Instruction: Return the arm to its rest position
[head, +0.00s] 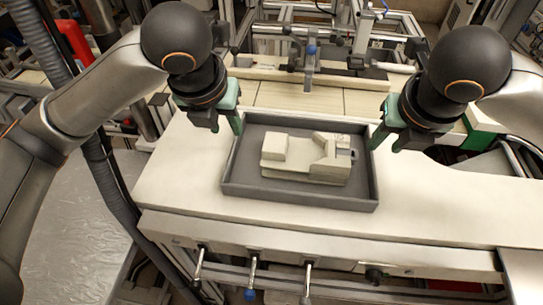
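My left gripper (236,128), with green fingers, is at the back left corner of a dark grey tray (300,195). My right gripper (378,138), also with green fingers, is at the tray's back right corner. I cannot tell whether either gripper touches the tray rim, or whether their fingers are open or shut. A pale beige block-shaped part (303,168) lies inside the tray. Both arms reach in over the table from the sides.
The tray sits on a white worktable (440,205), with bare surface to its left and right. Behind it stand a pale board (330,100) and a metal frame fixture (310,60). Several handles hang below the front edge. A thick grey hose (105,180) runs down at left.

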